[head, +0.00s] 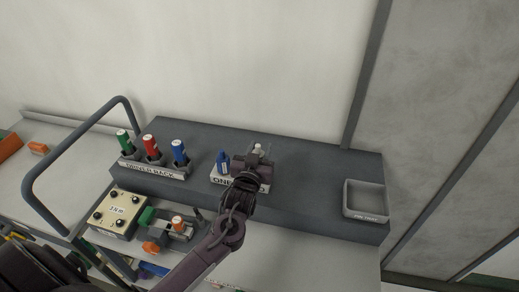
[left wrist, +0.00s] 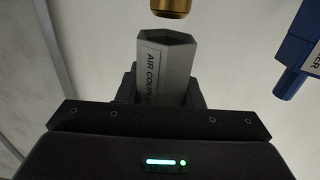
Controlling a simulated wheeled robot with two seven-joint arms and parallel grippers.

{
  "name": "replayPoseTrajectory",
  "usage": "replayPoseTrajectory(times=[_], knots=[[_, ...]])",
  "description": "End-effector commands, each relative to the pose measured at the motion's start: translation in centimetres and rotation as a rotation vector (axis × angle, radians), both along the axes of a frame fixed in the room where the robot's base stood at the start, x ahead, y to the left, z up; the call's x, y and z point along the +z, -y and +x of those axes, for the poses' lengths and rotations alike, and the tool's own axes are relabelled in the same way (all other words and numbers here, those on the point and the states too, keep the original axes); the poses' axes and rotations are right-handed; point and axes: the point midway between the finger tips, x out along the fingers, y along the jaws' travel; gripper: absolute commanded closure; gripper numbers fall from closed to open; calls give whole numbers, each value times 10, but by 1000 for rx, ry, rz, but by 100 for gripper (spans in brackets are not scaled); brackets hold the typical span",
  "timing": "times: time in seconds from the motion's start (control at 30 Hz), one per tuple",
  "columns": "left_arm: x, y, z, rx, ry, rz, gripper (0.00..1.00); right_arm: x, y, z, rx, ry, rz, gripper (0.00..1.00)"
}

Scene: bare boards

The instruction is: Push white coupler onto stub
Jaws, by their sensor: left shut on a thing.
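The white coupler (left wrist: 165,65), a pale grey hexagonal sleeve lettered "AIR COUPLER", stands between the fingers of my left gripper (left wrist: 165,90) in the left wrist view. The gripper is shut on it. A brass stub (left wrist: 170,8) is cut off by the top edge of that view, past the coupler's open end. A gap shows between the two in this view. In the head view my left gripper (head: 252,165) is over the labelled block on the dark shelf, and a small pale top of the coupler (head: 258,149) shows beyond it. My right gripper is not in view.
A blue tool (head: 222,162) stands close left of my gripper. A rack (head: 150,170) holds green, red and blue handled tools. A grey tray (head: 366,200) sits at the shelf's right end. A box with knobs (head: 117,212) lies in front. The shelf between gripper and tray is clear.

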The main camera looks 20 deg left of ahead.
Motion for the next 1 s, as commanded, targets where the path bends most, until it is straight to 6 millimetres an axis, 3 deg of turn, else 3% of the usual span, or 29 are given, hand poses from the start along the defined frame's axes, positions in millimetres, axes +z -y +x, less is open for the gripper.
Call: replayPoseTrajectory(times=[1.0], knots=[[-17,0,0,0,0,0,91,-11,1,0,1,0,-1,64]])
